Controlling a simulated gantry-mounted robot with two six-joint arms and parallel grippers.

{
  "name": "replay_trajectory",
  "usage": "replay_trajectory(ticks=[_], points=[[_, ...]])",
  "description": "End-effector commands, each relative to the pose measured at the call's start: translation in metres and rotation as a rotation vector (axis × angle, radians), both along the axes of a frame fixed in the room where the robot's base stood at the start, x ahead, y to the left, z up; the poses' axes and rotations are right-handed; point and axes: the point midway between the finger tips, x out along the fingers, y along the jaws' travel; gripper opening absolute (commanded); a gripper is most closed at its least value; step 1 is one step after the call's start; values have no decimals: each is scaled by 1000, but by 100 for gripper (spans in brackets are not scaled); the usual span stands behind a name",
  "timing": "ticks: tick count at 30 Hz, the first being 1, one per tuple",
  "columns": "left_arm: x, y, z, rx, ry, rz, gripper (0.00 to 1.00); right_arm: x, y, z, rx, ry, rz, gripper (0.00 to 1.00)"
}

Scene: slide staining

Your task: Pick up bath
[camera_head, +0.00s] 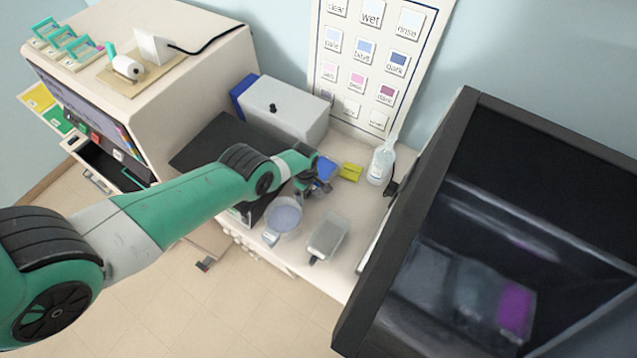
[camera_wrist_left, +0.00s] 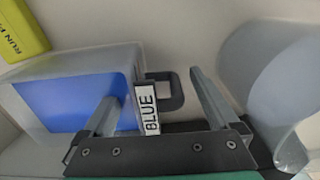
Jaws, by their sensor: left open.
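The bath is a clear, box-shaped tub with blue liquid (camera_wrist_left: 72,100), a grey loop handle (camera_wrist_left: 177,92) and a tag reading BLUE (camera_wrist_left: 148,108). It also shows in the head view (camera_head: 326,166), partly hidden by my left gripper (camera_head: 308,184). In the left wrist view my left gripper (camera_wrist_left: 154,86) is open, one finger in front of the tub's side and the other beyond the handle. The tag and handle appear between the fingers. I cannot tell whether either finger touches the bath. My right gripper is not in view.
A yellow block (camera_head: 351,172) lies beside the bath, with a clear bottle (camera_head: 381,162) behind. A round bowl (camera_head: 283,217) and a grey lidded tray (camera_head: 327,237) stand nearer the front edge. A white box (camera_head: 285,112) is behind; a large dark-framed case (camera_head: 500,230) blocks the right.

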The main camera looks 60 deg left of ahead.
Motion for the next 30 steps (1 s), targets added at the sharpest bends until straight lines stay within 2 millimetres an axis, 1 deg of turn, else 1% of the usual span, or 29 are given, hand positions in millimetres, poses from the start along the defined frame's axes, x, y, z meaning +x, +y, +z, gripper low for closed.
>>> replay_trajectory(ticks=[1,6,7,22,30], points=[[0,0,-4,0,-1,0,94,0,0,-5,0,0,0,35],[0,0,-1,0,0,1,94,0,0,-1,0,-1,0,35],[0,0,-1,0,0,1,91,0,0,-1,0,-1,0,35],[0,0,-1,0,0,1,1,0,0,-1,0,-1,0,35],[1,1,0,2,-3,1,0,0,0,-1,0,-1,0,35]])
